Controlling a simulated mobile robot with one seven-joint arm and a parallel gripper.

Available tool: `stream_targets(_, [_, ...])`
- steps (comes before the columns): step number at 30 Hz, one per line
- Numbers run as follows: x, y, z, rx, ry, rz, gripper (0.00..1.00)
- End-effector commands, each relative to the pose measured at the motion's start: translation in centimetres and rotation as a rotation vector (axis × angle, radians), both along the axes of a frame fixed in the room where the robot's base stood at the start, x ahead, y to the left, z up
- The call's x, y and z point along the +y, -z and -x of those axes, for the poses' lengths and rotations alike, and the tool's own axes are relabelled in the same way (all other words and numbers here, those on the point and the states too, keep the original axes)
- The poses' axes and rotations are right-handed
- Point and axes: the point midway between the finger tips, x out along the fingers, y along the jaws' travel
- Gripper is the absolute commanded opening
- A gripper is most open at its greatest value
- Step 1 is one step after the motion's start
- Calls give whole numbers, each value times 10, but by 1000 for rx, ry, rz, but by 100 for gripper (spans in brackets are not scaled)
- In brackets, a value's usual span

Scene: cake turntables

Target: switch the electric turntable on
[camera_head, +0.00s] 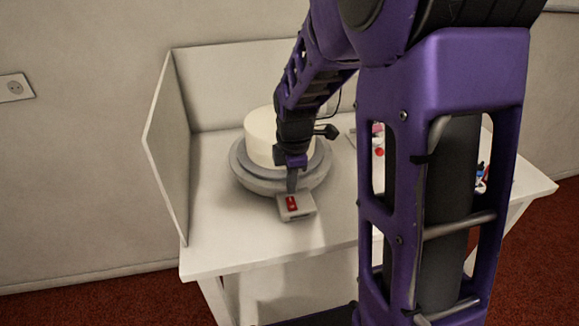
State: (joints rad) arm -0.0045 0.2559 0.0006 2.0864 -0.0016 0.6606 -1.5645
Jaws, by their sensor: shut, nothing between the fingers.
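The electric turntable (250,179) is a round grey plate on a white table, with a cream-coloured cake (260,137) standing on it. A small light box with a red rocker switch (291,203) sits at the turntable's front edge. My gripper (291,190) is shut and empty, pointing down with its tips just at the back edge of the red switch. I cannot tell whether the tips touch it. My arm hides the right part of the cake and some of the turntable. Which way the rocker is set is too small to tell.
The white table (225,252) has an upright panel at its left (166,150) and another along its back. Small red and pink items (379,146) lie to the right, partly behind my arm. The table's front left is clear. A wall socket (15,88) is at far left.

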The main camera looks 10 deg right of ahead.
Motion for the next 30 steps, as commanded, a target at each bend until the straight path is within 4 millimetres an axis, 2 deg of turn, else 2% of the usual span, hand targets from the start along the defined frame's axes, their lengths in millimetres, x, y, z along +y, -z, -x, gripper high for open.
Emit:
stream_targets(1, [0, 11, -1, 2, -1, 0, 0])
stream_targets(3, [0, 19, -2, 2, -1, 0, 0])
stream_targets(8, [0, 30, -4, 1, 0, 0, 0])
stream_targets(23, [0, 31, -6, 19, 0, 0, 0])
stream_targets(30, [0, 38, -7, 68, 0, 1, 0])
